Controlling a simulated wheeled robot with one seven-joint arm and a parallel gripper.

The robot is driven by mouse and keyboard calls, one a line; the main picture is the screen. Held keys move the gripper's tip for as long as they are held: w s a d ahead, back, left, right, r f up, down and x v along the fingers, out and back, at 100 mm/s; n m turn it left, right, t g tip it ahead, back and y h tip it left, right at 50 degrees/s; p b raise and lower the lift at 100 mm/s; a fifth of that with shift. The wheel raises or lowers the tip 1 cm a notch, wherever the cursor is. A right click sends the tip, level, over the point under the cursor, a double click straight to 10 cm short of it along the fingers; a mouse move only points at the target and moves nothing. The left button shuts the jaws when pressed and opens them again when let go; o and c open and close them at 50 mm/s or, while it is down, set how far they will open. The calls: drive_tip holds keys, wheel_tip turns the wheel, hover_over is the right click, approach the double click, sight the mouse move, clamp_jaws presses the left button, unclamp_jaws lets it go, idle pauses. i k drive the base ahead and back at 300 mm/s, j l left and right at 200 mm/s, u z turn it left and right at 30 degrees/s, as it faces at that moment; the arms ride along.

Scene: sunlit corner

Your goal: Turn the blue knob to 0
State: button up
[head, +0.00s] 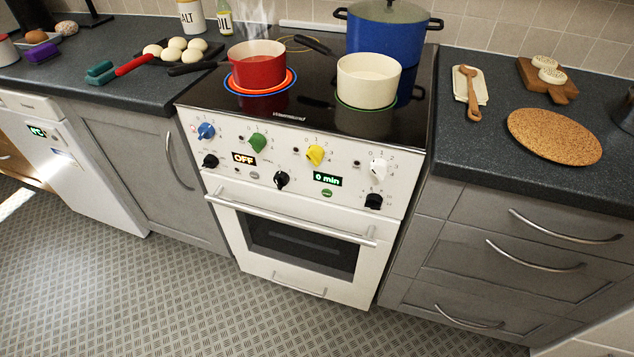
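The blue knob (206,131) is at the upper left of the white stove's front panel (226,172). Small number marks surround it, but they are too small to tell exactly which one it points to. To its right on the same panel are a green knob (257,141), a yellow knob (315,155) and a white knob (378,169). The red pot (257,68) stands on a front-left burner with a glowing orange ring, and steam rises above it. My gripper is not in view.
Black knobs (281,179) sit in the lower row, beside displays reading "OFF" (244,159) and "0 min" (327,180). The oven handle (290,222) juts out below. A cream pot (367,80) and a blue pot (387,30) stand on the hob. The floor in front is clear.

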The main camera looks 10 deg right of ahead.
sight(206, 131)
drive_tip(key=i+j, duration=0.2)
drive_tip(key=j, duration=0.25)
drive_tip(key=i+j+u, duration=0.15)
drive_tip(key=j, duration=0.25)
drive_tip(key=i+j, duration=0.25)
drive_tip(key=j, duration=0.2)
